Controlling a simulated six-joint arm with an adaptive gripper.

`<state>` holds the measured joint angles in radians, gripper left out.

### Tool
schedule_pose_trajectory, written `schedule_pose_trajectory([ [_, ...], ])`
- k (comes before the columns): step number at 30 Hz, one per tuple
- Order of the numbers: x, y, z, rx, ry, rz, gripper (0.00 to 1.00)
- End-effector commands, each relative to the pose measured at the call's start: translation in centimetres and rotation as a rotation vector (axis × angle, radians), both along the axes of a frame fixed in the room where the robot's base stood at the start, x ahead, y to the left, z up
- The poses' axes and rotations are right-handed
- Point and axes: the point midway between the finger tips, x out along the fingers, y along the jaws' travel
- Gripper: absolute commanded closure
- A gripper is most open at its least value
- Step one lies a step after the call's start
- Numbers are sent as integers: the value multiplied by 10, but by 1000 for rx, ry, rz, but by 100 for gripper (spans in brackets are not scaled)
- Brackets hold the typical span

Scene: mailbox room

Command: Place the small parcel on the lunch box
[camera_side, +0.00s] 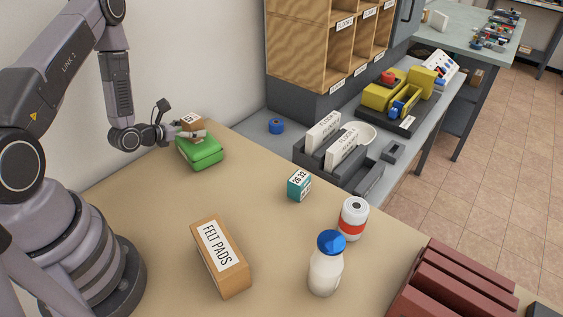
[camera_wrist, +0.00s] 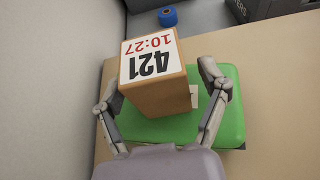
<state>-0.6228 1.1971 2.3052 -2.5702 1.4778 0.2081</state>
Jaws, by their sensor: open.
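The small parcel (camera_wrist: 153,75) is a brown cardboard box with a white label reading 421 and 10:27. It sits upright on the green lunch box (camera_wrist: 228,118) in the wrist view. In the side view the parcel (camera_side: 190,121) shows on top of the lunch box (camera_side: 203,153), near the table's far left edge. My gripper (camera_wrist: 155,82) is open, with one finger on each side of the parcel. The left finger is close to the parcel's side; I cannot tell whether it touches. The right finger stands a little apart from it. In the side view my gripper (camera_side: 188,134) partly hides the parcel.
On the table stand a FELT PADS box (camera_side: 222,260), a teal box (camera_side: 299,186), a white bottle with a blue cap (camera_side: 326,270) and a red-banded white container (camera_side: 352,219). A wall is close at the left. A blue tape roll (camera_wrist: 168,16) lies beyond the lunch box.

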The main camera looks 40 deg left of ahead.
Motion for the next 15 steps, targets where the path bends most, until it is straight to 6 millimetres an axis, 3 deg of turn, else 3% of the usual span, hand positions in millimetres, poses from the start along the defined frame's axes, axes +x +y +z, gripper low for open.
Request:
schedule_pose_trajectory([
  [7, -47, 1, 19, -4, 3, 8, 26],
  [15, -43, 0, 72, 4, -2, 1, 26],
])
